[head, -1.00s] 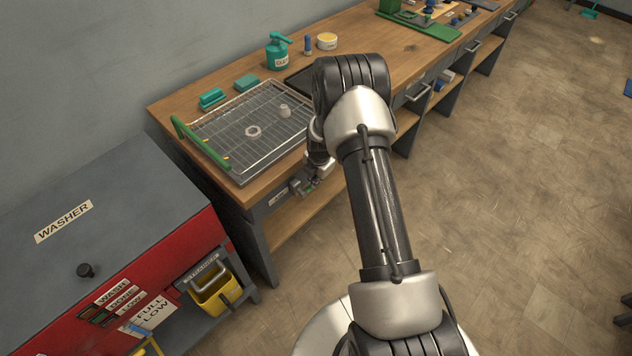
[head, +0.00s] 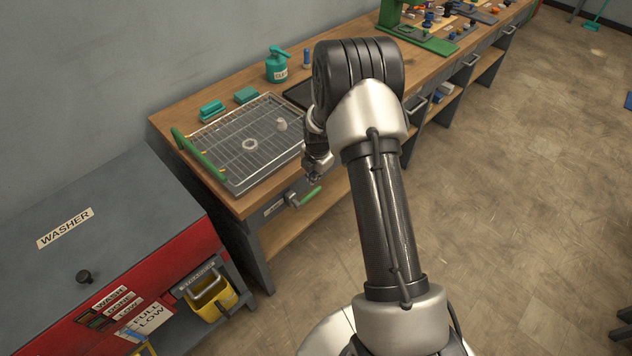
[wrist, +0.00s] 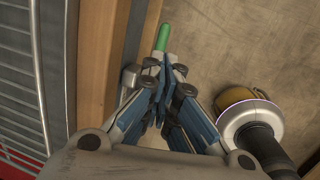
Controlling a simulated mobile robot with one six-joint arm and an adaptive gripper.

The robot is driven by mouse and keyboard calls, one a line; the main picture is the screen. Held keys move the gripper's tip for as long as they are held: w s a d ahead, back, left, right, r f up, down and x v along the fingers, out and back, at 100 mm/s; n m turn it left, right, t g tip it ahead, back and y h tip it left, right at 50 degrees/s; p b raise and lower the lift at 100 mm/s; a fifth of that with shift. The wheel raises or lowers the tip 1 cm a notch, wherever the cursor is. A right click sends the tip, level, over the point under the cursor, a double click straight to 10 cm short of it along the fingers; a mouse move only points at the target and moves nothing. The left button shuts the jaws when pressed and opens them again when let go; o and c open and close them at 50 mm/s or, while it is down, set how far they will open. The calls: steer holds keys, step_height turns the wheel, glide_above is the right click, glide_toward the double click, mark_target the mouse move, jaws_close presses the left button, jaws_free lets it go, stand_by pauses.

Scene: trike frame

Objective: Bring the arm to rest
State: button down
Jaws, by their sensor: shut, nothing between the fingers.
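My arm (head: 382,210) reaches from the bottom of the head view up toward the bench, bent at the elbow. My gripper (head: 313,174) hangs at the bench's front edge, partly hidden by the arm. In the wrist view my gripper (wrist: 160,75) has its blue-grey fingers together, with nothing between them. A green-handled lever (head: 310,196) on the bench front shows just below the gripper in the head view. Its green grip (wrist: 163,37) appears just past the fingertips in the wrist view; I cannot tell whether they touch.
A wire-grid tray (head: 226,160) with a green handle sits on the wooden bench (head: 180,100) beside my gripper. A teal pump bottle (head: 277,66) stands behind it. The red and grey washer (head: 95,215) is at left. Floor (head: 500,240) to the right is open.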

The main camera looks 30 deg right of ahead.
steer(key=v, duration=0.4)
steer(key=shift+w+d+r+p, duration=0.1)
steer(key=shift+w+d+p, duration=0.05)
steer(key=shift+d+p, duration=0.15)
